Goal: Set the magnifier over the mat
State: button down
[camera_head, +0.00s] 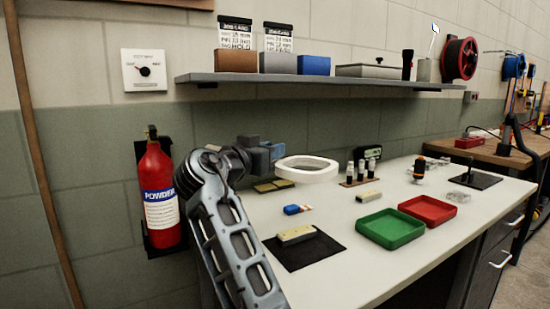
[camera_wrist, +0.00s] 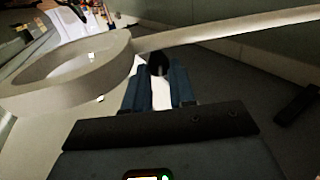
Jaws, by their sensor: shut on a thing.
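The magnifier (camera_head: 307,169) has a thick white ring around a clear lens. It hangs over the back of the workbench, behind the mat. In the wrist view its ring (camera_wrist: 75,72) fills the upper left, and a pale arm runs from it to the right. My gripper (camera_head: 272,151), with blue fingers, is at the ring's left side. In the wrist view my gripper (camera_wrist: 160,85) is shut around a dark knob at the magnifier; the exact contact is partly hidden. The black mat (camera_head: 308,252) lies flat near the bench's front left, with a pale block (camera_head: 297,234) on it.
A green tray (camera_head: 390,229) and a red tray (camera_head: 428,209) stand right of the mat. Several small bottles (camera_head: 361,170) stand at the back. A shelf (camera_head: 320,80) runs above. A fire extinguisher (camera_head: 158,195) hangs left.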

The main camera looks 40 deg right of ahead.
dwell(0.3)
jog(key=c, duration=0.9)
grip_release()
jog(key=shift+c, duration=0.2)
jog(key=shift+a, duration=0.1)
jog(key=v, duration=0.7)
jog(key=shift+a, duration=0.35)
jog(key=shift+s, duration=0.1)
